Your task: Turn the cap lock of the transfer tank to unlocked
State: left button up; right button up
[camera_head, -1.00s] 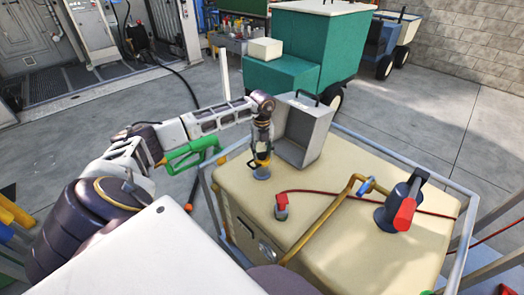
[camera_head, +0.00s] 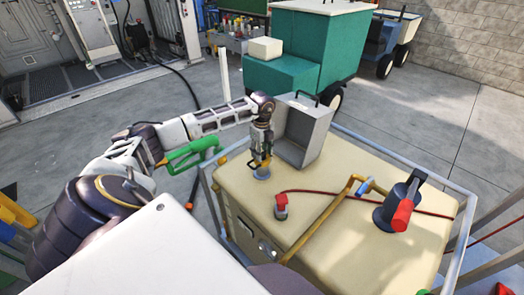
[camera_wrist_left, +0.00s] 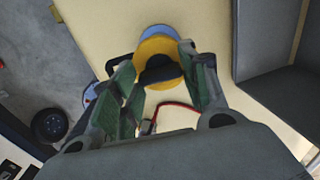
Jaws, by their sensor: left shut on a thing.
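The transfer tank (camera_head: 330,195) is a cream block inside a grey metal frame. Its cap lock (camera_head: 261,173) has a blue-grey base and a yellow part, near the far left of the tank top. In the left wrist view the yellow part of the cap lock (camera_wrist_left: 160,48) shows between the fingers, with a dark area at its middle. My left gripper (camera_head: 261,162) points down over the cap and is shut on it. The fingers hide part of it, and I cannot tell the lock's position. My right gripper is not in view.
A grey open box (camera_head: 305,135) stands close behind the gripper. A red-capped fitting (camera_head: 281,205), a yellow pipe (camera_head: 325,215) and a pump with a red handle (camera_head: 403,212) are on the tank top. A green nozzle (camera_head: 190,155) is beside my left arm.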

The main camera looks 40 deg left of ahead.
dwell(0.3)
pick_arm(q)
jog(key=o, duration=1)
notch_tip(320, 180, up, 12)
dwell(0.3)
jog(key=shift+s, duration=0.1)
dwell(0.7)
